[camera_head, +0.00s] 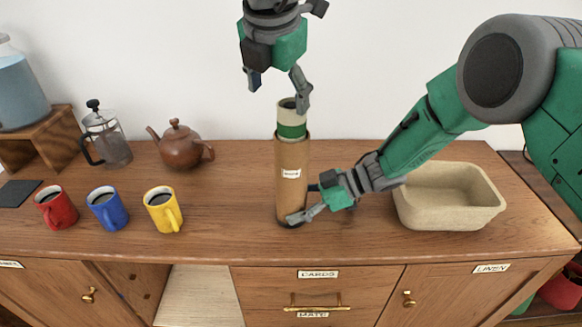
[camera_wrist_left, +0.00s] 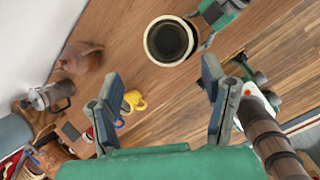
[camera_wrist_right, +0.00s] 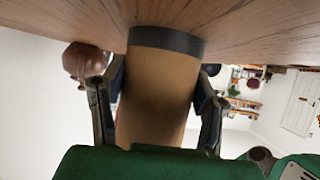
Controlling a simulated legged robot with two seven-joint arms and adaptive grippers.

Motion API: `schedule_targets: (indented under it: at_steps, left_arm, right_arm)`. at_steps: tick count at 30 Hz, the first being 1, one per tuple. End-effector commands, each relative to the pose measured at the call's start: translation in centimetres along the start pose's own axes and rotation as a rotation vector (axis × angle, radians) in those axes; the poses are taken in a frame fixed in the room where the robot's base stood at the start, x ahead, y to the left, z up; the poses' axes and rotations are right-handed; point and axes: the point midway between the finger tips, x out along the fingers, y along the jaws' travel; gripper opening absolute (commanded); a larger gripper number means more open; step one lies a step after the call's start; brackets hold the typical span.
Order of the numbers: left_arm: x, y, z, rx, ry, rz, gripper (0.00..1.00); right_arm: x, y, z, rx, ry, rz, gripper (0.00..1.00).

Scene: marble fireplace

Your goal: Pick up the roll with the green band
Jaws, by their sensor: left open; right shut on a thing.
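The cream roll with the green band (camera_head: 291,131) stands upright in the top of a brown cardboard tube (camera_head: 290,197), its upper end sticking out. The tube stands on the wooden cabinet top and bears a white label. My left gripper (camera_head: 279,92) is open just above the roll, pointing down; one finger is close to the roll's rim. In the left wrist view the roll's round rim (camera_wrist_left: 150,42) lies beyond the open fingers (camera_wrist_left: 162,78). My right gripper (camera_head: 303,203) is shut on the tube's lower part, which fills the right wrist view (camera_wrist_right: 158,95). The roll's lower part is hidden inside the tube.
Left are a brown teapot (camera_head: 181,147), a French press (camera_head: 108,140) and red (camera_head: 57,210), blue (camera_head: 108,211) and yellow (camera_head: 163,213) mugs. The cabinet top between yellow mug and tube is clear.

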Motion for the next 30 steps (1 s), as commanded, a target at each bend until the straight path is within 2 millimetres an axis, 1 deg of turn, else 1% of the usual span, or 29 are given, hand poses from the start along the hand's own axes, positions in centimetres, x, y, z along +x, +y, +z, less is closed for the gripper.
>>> schedule_targets:
  at_steps: [1, 3, 5, 7, 8, 15, 18, 23, 30]
  left_arm:
    - [-1.7, -0.1, 1.0, -0.09, -0.01, -0.034, 0.67]
    - [-3.3, -0.3, 1.7, -0.187, -0.009, -0.073, 0.67]
    - [-4.0, -0.4, 2.1, -0.238, -0.007, -0.095, 0.67]
    - [-4.0, -0.6, 2.3, -0.268, -0.004, -0.108, 0.67]
    - [-3.7, -0.7, 2.3, -0.274, -0.003, -0.111, 0.67]
    - [0.5, -1.1, 2.4, -0.275, -0.003, -0.11, 0.67]
    - [1.6, -1.2, 2.4, -0.274, -0.003, -0.11, 0.67]
    - [2.6, -1.2, 2.3, -0.274, -0.003, -0.109, 0.67]
    - [6.2, -1.3, 1.8, -0.272, -0.003, -0.109, 0.67]
  right_arm:
    - [0.0, 0.0, 0.1, 0.0, -0.001, 0.0, 0.39]
    - [0.0, 0.0, 0.1, 0.0, -0.001, 0.0, 0.39]
    - [0.0, 0.0, 0.1, 0.0, -0.001, 0.0, 0.39]
    - [0.0, 0.0, 0.1, 0.0, -0.001, 0.0, 0.39]
    - [0.0, 0.0, 0.1, 0.0, -0.001, 0.0, 0.39]
    - [0.0, 0.0, 0.1, 0.0, 0.0, -0.001, 0.39]
    - [0.0, 0.0, 0.1, 0.0, -0.001, 0.0, 0.39]
    - [0.0, 0.0, 0.1, 0.0, -0.001, 0.0, 0.39]
    - [0.0, 0.0, 0.1, 0.0, -0.001, -0.001, 0.39]
